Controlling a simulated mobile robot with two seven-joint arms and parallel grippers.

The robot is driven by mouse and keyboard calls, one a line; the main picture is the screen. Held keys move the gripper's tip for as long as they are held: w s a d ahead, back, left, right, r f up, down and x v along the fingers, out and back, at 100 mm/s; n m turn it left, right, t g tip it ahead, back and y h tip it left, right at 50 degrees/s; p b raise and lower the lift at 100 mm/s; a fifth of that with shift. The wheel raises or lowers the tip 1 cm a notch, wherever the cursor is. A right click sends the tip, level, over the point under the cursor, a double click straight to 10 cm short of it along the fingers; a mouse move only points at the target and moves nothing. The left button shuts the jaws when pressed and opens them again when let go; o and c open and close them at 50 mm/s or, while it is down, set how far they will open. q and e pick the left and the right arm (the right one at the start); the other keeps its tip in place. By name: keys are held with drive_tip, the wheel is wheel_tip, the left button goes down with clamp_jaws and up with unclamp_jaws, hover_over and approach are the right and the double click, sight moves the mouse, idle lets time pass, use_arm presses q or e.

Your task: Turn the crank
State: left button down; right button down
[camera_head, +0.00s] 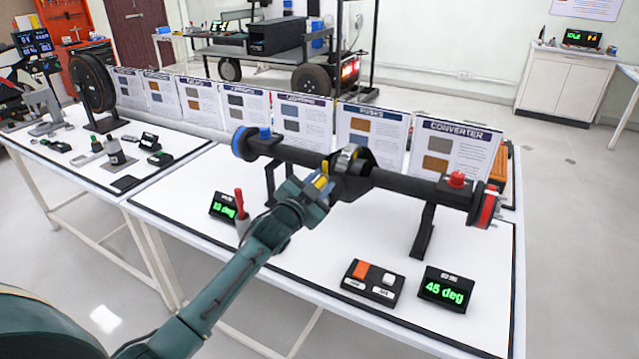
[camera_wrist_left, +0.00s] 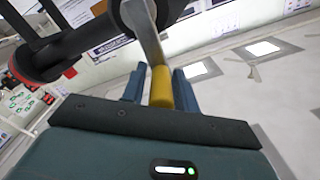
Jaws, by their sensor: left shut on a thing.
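The crank has a yellow handle (camera_wrist_left: 162,88) on a grey metal arm (camera_wrist_left: 146,35), which shows in the left wrist view. In the head view the yellow handle (camera_head: 321,181) shows at the middle of the black axle assembly (camera_head: 400,182). My left gripper (camera_head: 316,188) is at the crank, its blue fingers on either side of the handle. In the left wrist view my left gripper (camera_wrist_left: 160,88) is shut on the handle. The axle has a blue-rimmed left end and a red-rimmed right end. My right gripper is not in view.
A green display reading 45 deg (camera_head: 445,290) stands front right on the white table, beside a box with orange and white buttons (camera_head: 372,284). Another small display (camera_head: 223,207) and a red-handled lever (camera_head: 241,212) stand left of my arm. Information cards (camera_head: 372,140) line the back.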

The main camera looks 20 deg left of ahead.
use_arm(q)
drive_tip(key=shift+a+f, duration=0.15)
drive_tip(key=shift+a, duration=0.2)
drive_tip(key=c, duration=1.3)
unclamp_jaws()
drive_tip(key=shift+a, duration=0.1)
drive_tip(key=s, duration=1.3)
drive_tip(key=shift+a+b, duration=0.4)
drive_tip(key=shift+b, duration=0.05)
drive_tip(key=shift+c, duration=0.3)
